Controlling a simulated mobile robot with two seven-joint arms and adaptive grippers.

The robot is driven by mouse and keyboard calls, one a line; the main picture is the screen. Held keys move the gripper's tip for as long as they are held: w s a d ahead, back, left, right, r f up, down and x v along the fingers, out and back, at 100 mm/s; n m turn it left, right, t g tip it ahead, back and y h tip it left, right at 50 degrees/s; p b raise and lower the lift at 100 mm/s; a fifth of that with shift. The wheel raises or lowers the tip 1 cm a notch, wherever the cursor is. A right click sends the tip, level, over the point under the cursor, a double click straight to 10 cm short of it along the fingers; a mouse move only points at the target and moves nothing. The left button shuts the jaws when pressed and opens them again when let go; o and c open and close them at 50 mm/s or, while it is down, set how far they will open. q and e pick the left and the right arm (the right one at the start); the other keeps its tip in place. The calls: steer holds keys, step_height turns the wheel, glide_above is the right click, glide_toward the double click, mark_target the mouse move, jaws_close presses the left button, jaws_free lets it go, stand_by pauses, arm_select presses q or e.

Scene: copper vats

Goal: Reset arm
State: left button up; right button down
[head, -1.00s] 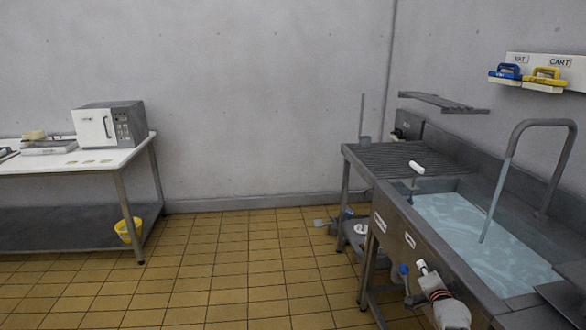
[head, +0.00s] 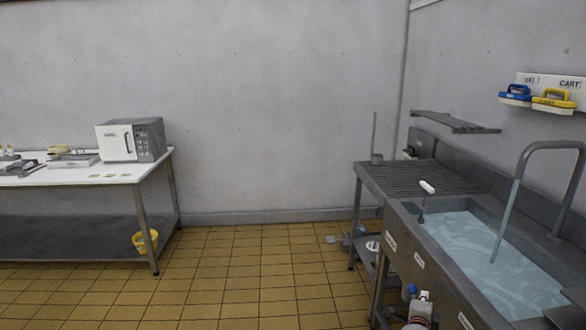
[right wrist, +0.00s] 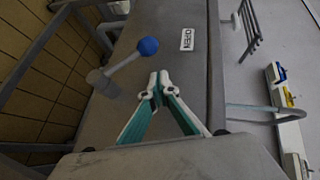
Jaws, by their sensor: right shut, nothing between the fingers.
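My right gripper (head: 423,297) shows at the bottom edge of the head view, in front of the steel sink unit (head: 425,262). In the right wrist view its white and teal fingers (right wrist: 158,82) meet at the tips, with nothing between them. A lever with a blue knob (right wrist: 148,46) stands just beyond the fingertips, apart from them. The blue knob (head: 412,288) also shows in the head view, beside the gripper. My left gripper is not in view.
The sink basin (head: 485,240) holds water under a curved faucet (head: 520,185). Blue (head: 515,95) and yellow (head: 553,101) brushes hang on the wall. A white table (head: 125,172) with a microwave (head: 130,140) stands left, a yellow bucket (head: 145,241) below. The tiled floor (head: 250,270) between is mostly clear.

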steer(key=s+a+f+n+y, duration=0.2)
steer(key=s+a+n, duration=0.5)
steer(key=s, duration=0.7)
steer(key=s+a+f+n+g+y, duration=0.1)
steer(key=s+a+f+n+y, duration=0.2)
steer(key=s, duration=1.2)
steer(key=s+a+f+n+g+y, duration=0.1)
steer(key=s+a+n+y, duration=0.4)
steer(key=s+a+n, duration=0.8)
steer(key=s+f+n, duration=0.1)
steer(key=n, duration=0.2)
steer(key=shift+s+f+n, duration=0.2)
steer(key=shift+n, duration=0.1)
